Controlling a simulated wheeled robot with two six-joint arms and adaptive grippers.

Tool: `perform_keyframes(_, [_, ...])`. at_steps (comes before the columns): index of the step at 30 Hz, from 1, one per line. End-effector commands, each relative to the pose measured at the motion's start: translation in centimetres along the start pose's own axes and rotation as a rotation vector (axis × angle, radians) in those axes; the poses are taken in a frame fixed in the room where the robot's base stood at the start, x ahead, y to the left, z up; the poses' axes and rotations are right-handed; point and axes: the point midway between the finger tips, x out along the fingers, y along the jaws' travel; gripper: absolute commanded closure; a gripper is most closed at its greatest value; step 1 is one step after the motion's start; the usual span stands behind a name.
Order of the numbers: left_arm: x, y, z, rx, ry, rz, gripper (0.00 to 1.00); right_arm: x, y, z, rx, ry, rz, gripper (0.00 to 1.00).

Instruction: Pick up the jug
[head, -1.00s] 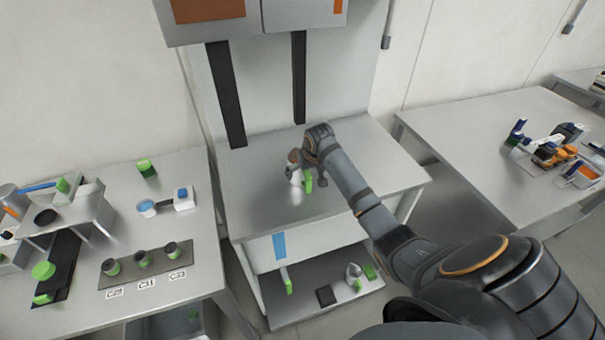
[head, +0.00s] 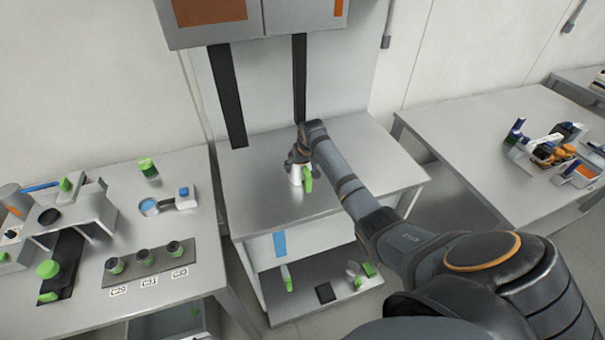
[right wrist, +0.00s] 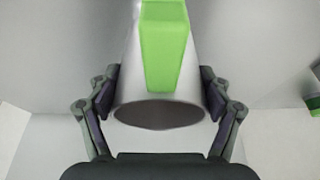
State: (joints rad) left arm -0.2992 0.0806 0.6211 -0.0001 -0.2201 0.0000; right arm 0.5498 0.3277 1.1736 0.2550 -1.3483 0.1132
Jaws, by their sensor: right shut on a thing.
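The jug (head: 296,177) is a silvery vessel with a bright green handle, on the middle table in the head view. My right gripper (head: 299,160) is around its upper part, coming from above. In the right wrist view the jug (right wrist: 125,80) stands between the two fingers of the right gripper (right wrist: 160,95), which press on its sides near the dark oval opening. The green handle (right wrist: 165,50) points away from the palm side at the top of that view. I cannot tell whether the jug's base touches the table. My left gripper is not in view.
The middle table (head: 250,200) is otherwise clear, with a lower shelf (head: 300,300) holding small items. The left table (head: 205,235) holds a mat with several dark cups (head: 143,258), a scale-like device and a stand.

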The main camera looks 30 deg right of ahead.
Motion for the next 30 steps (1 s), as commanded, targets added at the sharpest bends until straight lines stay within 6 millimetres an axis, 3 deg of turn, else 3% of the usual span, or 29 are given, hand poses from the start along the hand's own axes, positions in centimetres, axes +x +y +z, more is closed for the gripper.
perform_keyframes(1, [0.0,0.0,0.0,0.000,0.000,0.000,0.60,0.0,0.0,0.0,0.000,-0.001,-0.001,0.56])
perform_keyframes(7, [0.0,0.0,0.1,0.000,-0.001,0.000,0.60,-0.1,-0.1,-0.1,0.000,0.001,-0.001,0.81])
perform_keyframes(17, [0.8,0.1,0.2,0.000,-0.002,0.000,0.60,-0.7,0.0,-0.4,0.000,0.004,-0.001,0.81])
perform_keyframes(21, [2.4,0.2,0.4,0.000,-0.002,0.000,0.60,-2.7,-0.1,-1.3,0.001,0.009,-0.001,0.82])
perform_keyframes(30, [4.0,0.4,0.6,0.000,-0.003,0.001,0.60,-10.5,-1.0,1.4,-0.003,0.008,0.001,0.82])
